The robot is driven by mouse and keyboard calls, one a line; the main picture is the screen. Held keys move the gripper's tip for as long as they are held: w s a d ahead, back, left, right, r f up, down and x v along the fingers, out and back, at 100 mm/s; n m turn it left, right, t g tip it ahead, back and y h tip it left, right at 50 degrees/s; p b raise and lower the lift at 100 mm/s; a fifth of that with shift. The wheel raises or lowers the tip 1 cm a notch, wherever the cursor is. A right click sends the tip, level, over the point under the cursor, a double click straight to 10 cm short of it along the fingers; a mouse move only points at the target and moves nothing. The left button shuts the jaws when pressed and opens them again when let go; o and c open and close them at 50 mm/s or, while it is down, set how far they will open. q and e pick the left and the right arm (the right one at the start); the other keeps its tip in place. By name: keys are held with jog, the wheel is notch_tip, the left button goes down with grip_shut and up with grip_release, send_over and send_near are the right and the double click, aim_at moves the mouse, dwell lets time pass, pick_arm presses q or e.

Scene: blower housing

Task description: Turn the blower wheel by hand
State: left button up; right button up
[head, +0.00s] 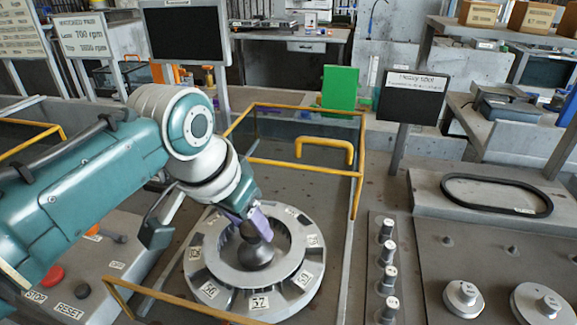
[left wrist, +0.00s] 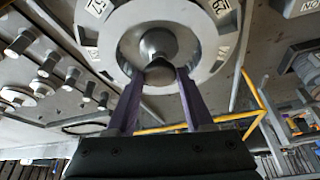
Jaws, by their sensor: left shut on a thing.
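The blower wheel (head: 228,275) is a grey ring with numbered labels, lying flat inside a yellow-railed guard. A dark rounded hub (head: 256,254) stands up at its centre. My left gripper (head: 257,223) reaches down over the wheel, with its purple fingers at the top of the hub. The wheel's ring (left wrist: 103,22) surrounds the hub there. My right gripper is not in view.
Yellow guard rails (head: 357,180) surround the wheel, with a yellow handle (head: 325,143) behind it. Several grey knobs (head: 388,254) stand to the right, and a black belt (head: 497,195) lies beyond. A panel with a red button (head: 51,275) is at lower left.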

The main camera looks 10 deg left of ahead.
pick_arm(q)
grip_shut()
dwell(0.4)
